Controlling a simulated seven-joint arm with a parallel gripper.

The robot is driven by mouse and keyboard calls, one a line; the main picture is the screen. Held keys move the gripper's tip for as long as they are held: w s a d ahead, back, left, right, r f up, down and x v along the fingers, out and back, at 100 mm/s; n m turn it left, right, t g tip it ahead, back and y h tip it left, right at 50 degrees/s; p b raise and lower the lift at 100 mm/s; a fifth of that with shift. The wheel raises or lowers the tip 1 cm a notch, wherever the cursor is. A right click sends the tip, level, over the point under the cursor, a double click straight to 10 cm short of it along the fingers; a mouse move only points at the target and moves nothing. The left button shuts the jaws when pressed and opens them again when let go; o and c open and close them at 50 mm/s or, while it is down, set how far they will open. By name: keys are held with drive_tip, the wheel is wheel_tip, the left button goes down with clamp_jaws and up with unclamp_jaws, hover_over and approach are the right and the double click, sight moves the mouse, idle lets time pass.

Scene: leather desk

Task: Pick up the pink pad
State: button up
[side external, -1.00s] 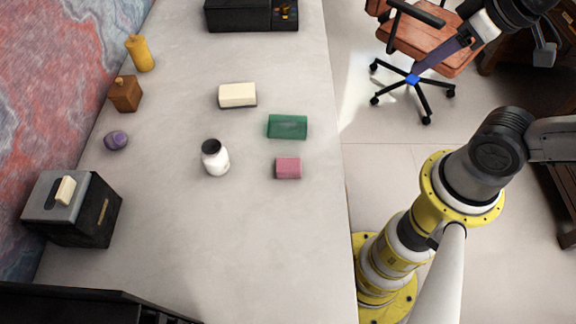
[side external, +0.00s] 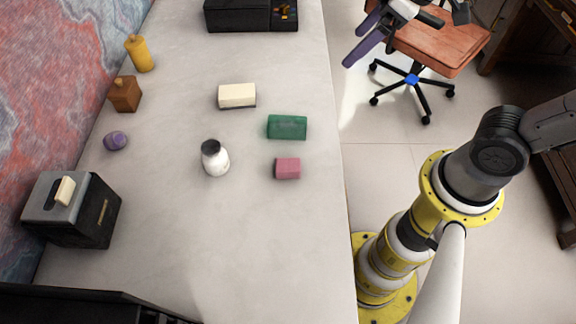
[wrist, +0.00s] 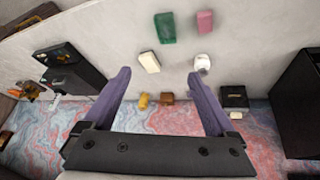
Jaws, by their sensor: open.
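The pink pad (side external: 288,168) is a small block lying flat on the grey desk, near its right edge, just below the green block in the side view. It also shows in the wrist view (wrist: 205,22) at the top, right of the green block. My gripper (side external: 357,42) is at the top of the side view, off the desk's right edge in front of the chair. Its two purple fingers are spread apart and nothing is between them. It is well apart from the pad. In the wrist view the fingers (wrist: 160,85) point up the picture.
The green block (side external: 287,127) lies close to the pad. A white-bodied bottle (side external: 215,158) stands to its left, and a cream block (side external: 237,95) lies farther up. A black box (side external: 75,208) stands at the left. The desk below the pad is clear.

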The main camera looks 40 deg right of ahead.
drive_tip(key=w+a+f+n+g, duration=0.2)
drive_tip(key=w+a+f, duration=0.2)
drive_tip(key=a+f, duration=0.2)
drive_tip(key=n+g, duration=0.2)
approach(288, 165)
wheel_tip(288, 165, down, 3)
drive_tip(key=shift+r, duration=0.1)
drive_tip(key=shift+w+a+f, duration=0.15)
drive_tip(key=shift+w+f, duration=0.05)
drive_tip(key=shift+f, duration=0.8)
drive_tip(key=shift+w+a+f, duration=0.15)
drive_tip(key=shift+f, duration=0.8)
drive_tip(key=shift+w+a+f, duration=0.1)
drive_tip(key=shift+w+f, duration=0.1)
drive_tip(key=shift+f, duration=0.8)
drive_tip(key=c, duration=1.4)
drive_tip(key=shift+c, duration=0.2)
drive_tip(key=shift+r, duration=0.1)
